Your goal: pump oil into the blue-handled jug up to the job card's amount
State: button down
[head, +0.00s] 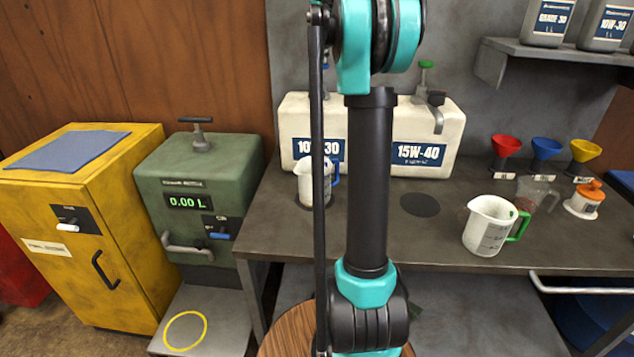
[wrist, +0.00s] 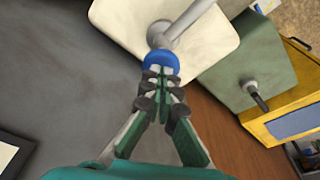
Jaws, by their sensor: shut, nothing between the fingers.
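The blue-handled jug (head: 308,184) stands upright on the bench below the white tank marked 10W-30 (head: 296,122); my arm partly covers it, and its oil level cannot be read. In the wrist view, my gripper (wrist: 163,84) is shut and empty, its fingertips at the blue knob (wrist: 162,63) of a pump on the white tank (wrist: 120,20). They look close to or touching the knob; I cannot tell which. My gripper is hidden in the head view. A pump with a green knob (head: 427,65) sits above the 15W-40 label.
A green-handled jug (head: 487,226) and a clear jug (head: 537,192) stand right on the bench (head: 380,238), near several coloured funnels. A green tank (head: 190,165) reading 0.00 L and a yellow cabinet (head: 130,190) stand left. A framed white sheet (wrist: 8,155) is unreadable.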

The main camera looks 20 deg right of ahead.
jog(key=shift+f, duration=1.55)
jog(key=shift+r, duration=3.3)
jog(key=shift+f, duration=0.2)
jog(key=shift+f, duration=3.1)
jog(key=shift+r, duration=3.3)
